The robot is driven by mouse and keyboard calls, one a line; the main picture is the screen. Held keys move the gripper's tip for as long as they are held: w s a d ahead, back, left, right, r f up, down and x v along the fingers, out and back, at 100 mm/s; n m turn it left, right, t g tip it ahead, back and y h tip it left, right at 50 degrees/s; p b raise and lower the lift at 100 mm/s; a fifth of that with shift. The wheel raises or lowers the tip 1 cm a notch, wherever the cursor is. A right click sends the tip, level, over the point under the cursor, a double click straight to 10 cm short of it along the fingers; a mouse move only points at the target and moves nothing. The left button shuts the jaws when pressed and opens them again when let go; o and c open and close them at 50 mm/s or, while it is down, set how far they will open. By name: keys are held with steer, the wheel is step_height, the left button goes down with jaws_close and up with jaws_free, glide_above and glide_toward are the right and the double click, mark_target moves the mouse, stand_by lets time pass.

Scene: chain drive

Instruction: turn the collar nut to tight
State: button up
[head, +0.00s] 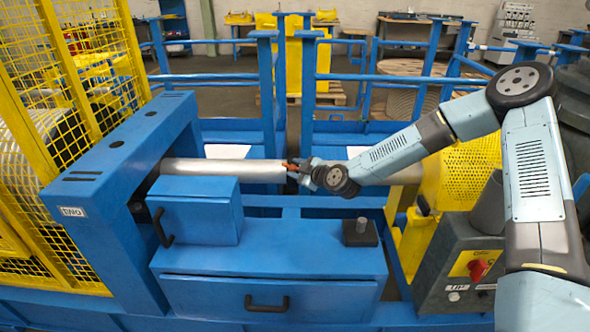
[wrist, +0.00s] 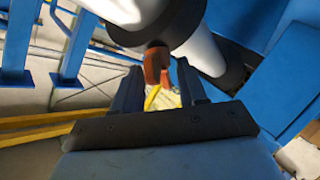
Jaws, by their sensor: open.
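The collar nut is a dark ring (wrist: 222,68) around a pale shaft (wrist: 205,50) in the wrist view. A red-orange lug (wrist: 152,64) sticks out from it toward my gripper. My gripper (wrist: 158,82) is open, with one finger on each side of the lug's end; I cannot tell whether either finger touches it. The nut is mostly hidden there by my gripper. No tightness mark is readable.
A blue housing (head: 118,150) stands left of the shaft. A blue box with a handle (head: 197,210) and a block with a peg (head: 360,232) sit in front, below it. A yellow perforated guard (head: 460,170) is behind my arm. Blue rails (head: 400,78) run behind.

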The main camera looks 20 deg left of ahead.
steer(key=shift+w+a+f, duration=0.15)
steer(key=shift+w+a, duration=0.1)
steer(key=shift+a, duration=0.1)
jaws_close()
